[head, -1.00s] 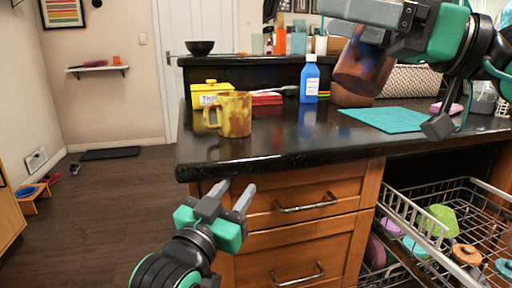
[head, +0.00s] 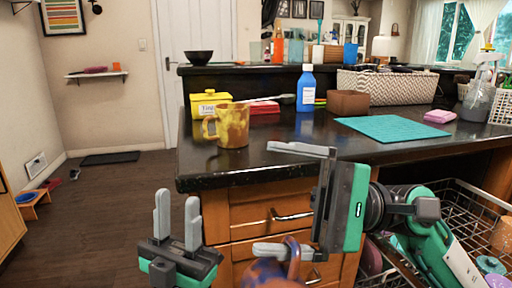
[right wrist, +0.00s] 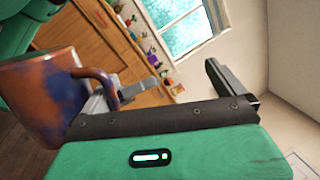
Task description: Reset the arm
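My left gripper (head: 178,198) is open and empty in front of the counter, its fingers pointing up. My right gripper (head: 264,198) is spread wide before the drawers, its fingers pointing left. A brown and blue mug (head: 270,274) is at its lower finger, partly cut off by the bottom edge. In the right wrist view the mug (right wrist: 40,95) shows at the left, and its handle seems looped around one finger. The other finger is apart from it. I cannot tell how firmly the mug hangs there.
A yellow mug (head: 232,127) stands near the front left of the dark counter (head: 270,172). Behind it are a yellow tin (head: 209,104), a blue bottle (head: 306,92) and a brown box (head: 348,102). A teal mat (head: 390,128) lies to the right. A pulled-out dishwasher rack (head: 470,205) is at lower right.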

